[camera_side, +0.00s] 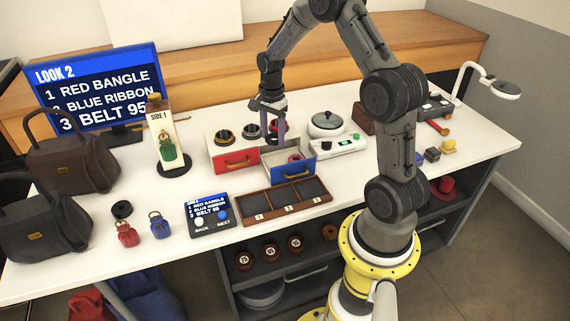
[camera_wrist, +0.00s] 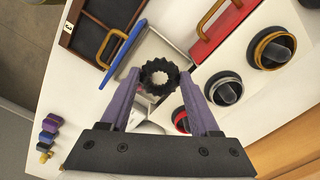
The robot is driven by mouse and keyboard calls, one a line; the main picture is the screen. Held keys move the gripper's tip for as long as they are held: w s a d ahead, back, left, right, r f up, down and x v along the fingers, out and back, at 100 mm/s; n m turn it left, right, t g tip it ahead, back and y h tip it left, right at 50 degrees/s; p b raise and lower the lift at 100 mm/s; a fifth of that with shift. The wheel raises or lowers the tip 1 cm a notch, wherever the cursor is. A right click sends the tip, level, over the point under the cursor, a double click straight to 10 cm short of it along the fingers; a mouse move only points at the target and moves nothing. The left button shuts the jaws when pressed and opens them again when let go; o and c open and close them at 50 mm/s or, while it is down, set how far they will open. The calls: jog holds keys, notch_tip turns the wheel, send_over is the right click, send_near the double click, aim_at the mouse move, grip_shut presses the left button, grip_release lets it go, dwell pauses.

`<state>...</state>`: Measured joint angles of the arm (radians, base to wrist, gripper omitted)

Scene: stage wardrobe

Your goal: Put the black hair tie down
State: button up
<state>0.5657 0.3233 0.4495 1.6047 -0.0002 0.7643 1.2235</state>
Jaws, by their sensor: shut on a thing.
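A black hair tie (camera_wrist: 159,74), a ring with a scalloped edge, is between the purple fingertips of my gripper (camera_wrist: 160,80) in the wrist view. My gripper is shut on it. In the side view my gripper (camera_side: 270,140) points down at the white drawer box, close behind the pulled-out blue drawer (camera_side: 297,172). The hair tie is hard to make out there. In the wrist view the drawer's blue front (camera_wrist: 124,50) is just left of the hair tie. I cannot tell the hair tie's exact height above the drawer.
Gold (camera_side: 224,136), silver (camera_side: 251,131) and red (camera_side: 277,127) rings stand on the white box, above a shut red drawer (camera_side: 236,161). A wooden compartment tray (camera_side: 285,198) lies in front. A black roll (camera_side: 122,209) lies far left.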

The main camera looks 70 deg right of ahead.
jog(key=f, duration=0.6)
jog(key=shift+s+d+f, duration=0.15)
jog(key=shift+s+d, duration=0.1)
jog(key=shift+s, duration=0.05)
jog(key=shift+f, duration=2.1)
jog(key=shift+f, duration=0.1)
jog(key=o, duration=1)
